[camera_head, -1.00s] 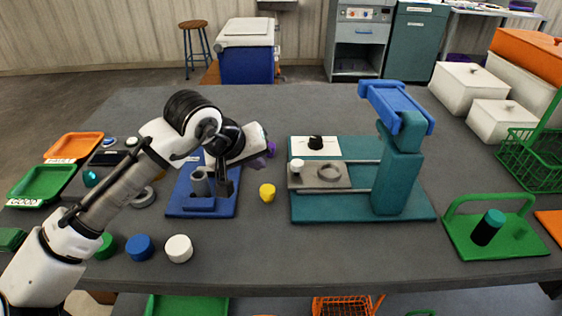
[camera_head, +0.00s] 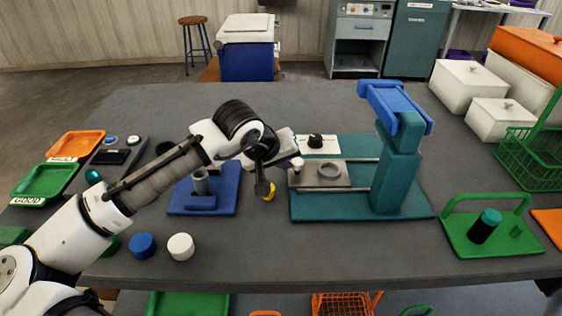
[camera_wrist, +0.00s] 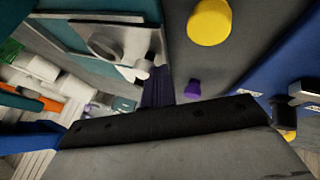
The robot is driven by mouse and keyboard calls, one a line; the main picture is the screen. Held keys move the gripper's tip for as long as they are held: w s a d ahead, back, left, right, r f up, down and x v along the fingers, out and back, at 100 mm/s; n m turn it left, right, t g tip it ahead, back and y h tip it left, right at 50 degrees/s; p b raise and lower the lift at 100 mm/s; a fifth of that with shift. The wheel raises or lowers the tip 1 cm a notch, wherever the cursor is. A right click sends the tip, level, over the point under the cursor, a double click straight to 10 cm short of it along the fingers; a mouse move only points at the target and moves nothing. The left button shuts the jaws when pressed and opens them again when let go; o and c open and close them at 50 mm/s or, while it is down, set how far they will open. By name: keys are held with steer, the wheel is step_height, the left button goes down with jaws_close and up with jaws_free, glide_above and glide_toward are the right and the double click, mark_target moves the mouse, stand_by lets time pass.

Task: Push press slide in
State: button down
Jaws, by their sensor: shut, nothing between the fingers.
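The press has a teal base (camera_head: 345,212), a teal column (camera_head: 398,170) and a blue top part (camera_head: 395,105). Its grey slide plate (camera_head: 338,175) carries a ring-shaped seat (camera_head: 329,171) and sits at the left end of the rails, clear of the column. A white knob (camera_head: 296,165) is on the slide's left edge. The slide also shows in the wrist view (camera_wrist: 125,32), with the knob (camera_wrist: 141,69) nearby. My gripper (camera_head: 262,189) is shut and empty, pointing down just left of the slide, apart from it as far as I can tell.
A blue fixture (camera_head: 222,205) with a grey cylinder is to the left. A green carrier (camera_head: 490,240) holding a dark bottle is at the right. Blue and white caps lie at the front.

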glide_toward(338, 168)
steer(key=x, duration=0.5)
steer(key=shift+a, duration=0.1)
steer(key=shift+a+f, duration=0.1)
